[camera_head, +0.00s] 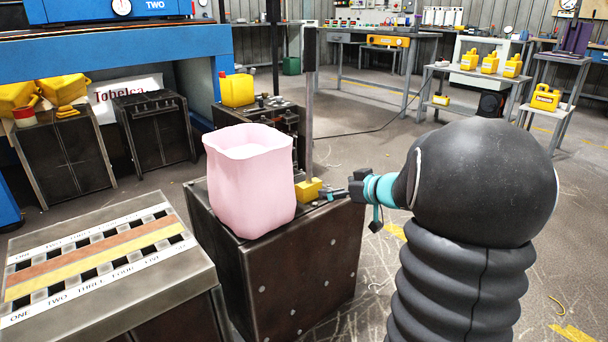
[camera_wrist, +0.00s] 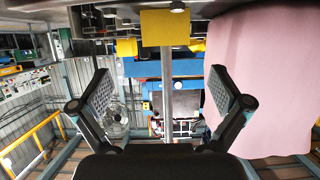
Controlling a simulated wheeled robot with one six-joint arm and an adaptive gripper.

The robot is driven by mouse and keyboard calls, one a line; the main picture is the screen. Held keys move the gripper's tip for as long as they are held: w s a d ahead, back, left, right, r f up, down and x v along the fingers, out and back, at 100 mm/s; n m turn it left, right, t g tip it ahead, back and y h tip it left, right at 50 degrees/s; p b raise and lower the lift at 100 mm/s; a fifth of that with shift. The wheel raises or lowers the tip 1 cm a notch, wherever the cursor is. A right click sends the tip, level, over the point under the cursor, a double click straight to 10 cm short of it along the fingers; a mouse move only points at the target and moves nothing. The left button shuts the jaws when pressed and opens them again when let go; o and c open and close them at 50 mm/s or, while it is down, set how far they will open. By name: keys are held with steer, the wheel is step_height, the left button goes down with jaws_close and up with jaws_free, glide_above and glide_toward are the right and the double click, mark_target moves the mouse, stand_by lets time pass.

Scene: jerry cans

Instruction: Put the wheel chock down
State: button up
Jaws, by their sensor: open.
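The yellow wheel chock (camera_head: 307,190) rests on top of the dark metal cabinet (camera_head: 270,265), near its back right corner. My gripper (camera_head: 334,192) is just right of the chock, low over the cabinet's right edge. In the wrist view the chock (camera_wrist: 165,27) shows at the top centre, beyond the fingertips and apart from them. My gripper (camera_wrist: 160,76) has its two fingers spread wide there, with nothing held between them.
A pink open container (camera_head: 250,185) stands on the cabinet left of the chock; it fills the right of the wrist view (camera_wrist: 262,85). A grey post (camera_head: 310,110) rises behind the chock. A slotted table (camera_head: 130,290) stands front left. Yellow cans sit on benches farther back.

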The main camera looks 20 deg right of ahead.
mark_target(315, 186)
steer(key=x, duration=0.8)
steer(key=shift+w+a+f, duration=0.1)
steer(key=shift+w+a, duration=0.05)
steer(key=shift+w, duration=0.05)
steer(key=x, duration=0.4)
steer(key=shift+a+p, duration=0.35)
steer(key=shift+a, duration=0.1)
steer(key=shift+w+a+f, duration=0.1)
steer(key=shift+w+f, duration=0.05)
steer(key=shift+w, duration=0.35)
steer(key=c, duration=1.6)
steer(key=shift+c, duration=0.8)
steer(key=shift+r, duration=0.25)
